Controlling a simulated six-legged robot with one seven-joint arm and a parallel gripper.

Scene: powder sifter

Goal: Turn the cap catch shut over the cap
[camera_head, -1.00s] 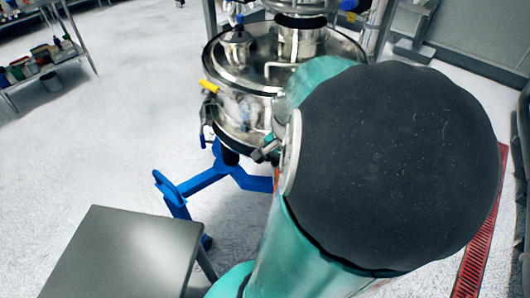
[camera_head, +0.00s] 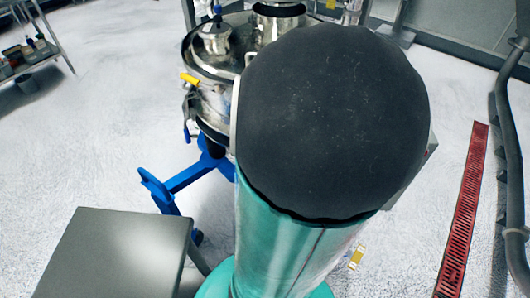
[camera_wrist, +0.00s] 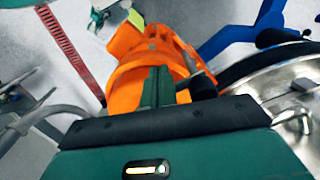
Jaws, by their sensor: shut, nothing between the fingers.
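The steel powder sifter (camera_head: 213,105) stands at the top of the head view, with my arm covering its right side. Its steel rim (camera_wrist: 287,85) shows at the right of the wrist view. A bright orange round part (camera_wrist: 137,72) with a banded collar fills the upper middle of the wrist view; I cannot tell cap from catch on it. My gripper (camera_wrist: 158,84) shows dark green fingers together, with nothing between them, in front of the orange part. I cannot tell whether they touch it. In the head view my arm hides the gripper and the orange part.
The sifter's blue stand (camera_head: 180,180) reaches out over the floor; it also shows in the wrist view (camera_wrist: 235,38). A grey table top (camera_head: 120,255) is at the lower left.

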